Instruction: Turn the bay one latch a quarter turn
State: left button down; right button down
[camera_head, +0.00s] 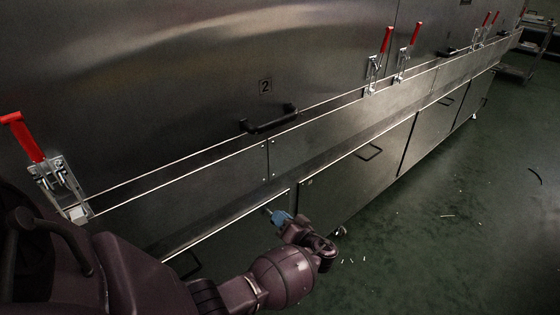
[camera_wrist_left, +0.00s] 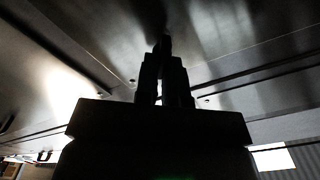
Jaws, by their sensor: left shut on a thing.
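My left gripper (camera_head: 279,217) reaches up from below to the upper right corner of a lower steel door. Its fingers are closed on a small latch at that door's edge, which I take to be the bay one latch; the fingers hide most of it. In the left wrist view the gripper (camera_wrist_left: 164,75) shows from behind as a dark silhouette, fingers close together around a thin dark piece (camera_wrist_left: 165,43). The latch's turn angle cannot be made out. My right gripper is not in view.
Red-handled toggle clamps (camera_head: 386,41) line the ledge above, one at far left (camera_head: 23,137). Another lower door has a wire handle (camera_head: 369,152). Green floor (camera_head: 450,220) at right is open, with small scraps.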

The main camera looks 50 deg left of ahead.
pick_arm(q)
jog(key=m, duration=0.6)
jog(key=shift+w+f+p, duration=0.15)
jog(key=shift+w+p, duration=0.05)
jog(key=shift+p, duration=0.15)
jog(key=shift+f+m+p, duration=0.15)
jog(key=shift+m, duration=0.9)
jog(key=shift+f+m+p, duration=0.1)
jog(key=shift+m+p, duration=0.05)
jog(key=shift+m, duration=0.9)
jog(key=c, duration=1.2)
grip_release()
jog(key=d, duration=0.7)
jog(key=s+d, duration=0.1)
jog(key=d, duration=0.2)
jog(key=shift+d+p, duration=0.35)
jog(key=shift+d, duration=0.05)
